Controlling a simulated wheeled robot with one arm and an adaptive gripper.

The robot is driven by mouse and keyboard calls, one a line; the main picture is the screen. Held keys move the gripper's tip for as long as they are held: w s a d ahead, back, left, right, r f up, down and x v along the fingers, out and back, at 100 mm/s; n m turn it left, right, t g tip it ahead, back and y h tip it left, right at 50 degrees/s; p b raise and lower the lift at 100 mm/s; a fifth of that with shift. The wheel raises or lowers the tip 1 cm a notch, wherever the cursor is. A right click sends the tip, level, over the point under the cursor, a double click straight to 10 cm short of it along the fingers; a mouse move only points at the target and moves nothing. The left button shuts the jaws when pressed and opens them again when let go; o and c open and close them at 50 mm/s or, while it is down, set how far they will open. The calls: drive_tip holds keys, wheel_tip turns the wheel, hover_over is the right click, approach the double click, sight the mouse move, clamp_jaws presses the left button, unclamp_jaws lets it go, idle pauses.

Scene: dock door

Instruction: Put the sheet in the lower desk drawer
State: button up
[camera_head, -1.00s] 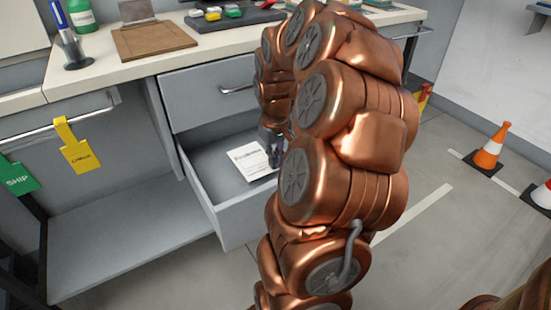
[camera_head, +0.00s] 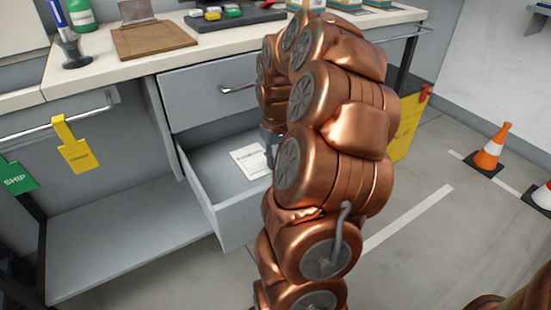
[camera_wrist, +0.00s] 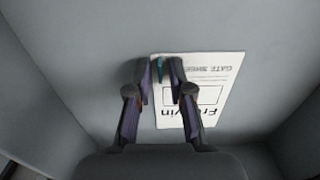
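The sheet (camera_head: 250,161), white with dark print, lies in the open lower desk drawer (camera_head: 238,219). In the wrist view the sheet (camera_wrist: 213,88) appears flat on the grey drawer floor, its left part hidden behind my fingers. My gripper (camera_wrist: 163,64) is over the sheet's left edge, pointing down into the drawer. Its two fingers stand a little apart, with a gap between the tips. I cannot tell how far above the sheet they are. In the head view my copper arm hides most of the gripper.
The upper drawer (camera_head: 209,93) is shut above the open one. The desk top (camera_head: 105,74) holds a clipboard (camera_head: 152,40), a pen cup (camera_head: 74,50) and a green bottle (camera_head: 82,16). Yellow and green tags hang at left. Cones (camera_head: 490,150) stand on the floor at right.

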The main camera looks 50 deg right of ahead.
drive_tip(key=shift+o, duration=0.5)
wheel_tip(320, 180, up, 12)
drive_tip(key=p, duration=0.2)
drive_tip(key=shift+r, duration=0.15)
idle(0.5)
drive_tip(key=a+r+n+p, duration=0.2)
drive_tip(key=a+r+p, duration=0.6)
drive_tip(key=a, duration=0.4)
drive_tip(key=s+a+r+n+g+p, duration=0.1)
drive_tip(key=s+a+r+p, duration=0.4)
drive_tip(key=a, duration=0.3)
drive_tip(key=s+a+r+n+p, duration=0.1)
drive_tip(key=s+a+r+p, duration=0.2)
drive_tip(key=a+r+p, duration=0.3)
drive_tip(key=s+a+r+p, duration=0.2)
drive_tip(key=s+a+p, duration=0.4)
drive_tip(key=s+p, duration=0.2)
drive_tip(key=shift+s+a+r+g, duration=0.2)
drive_tip(key=shift+s+a+g, duration=0.2)
drive_tip(key=shift+s, duration=0.35)
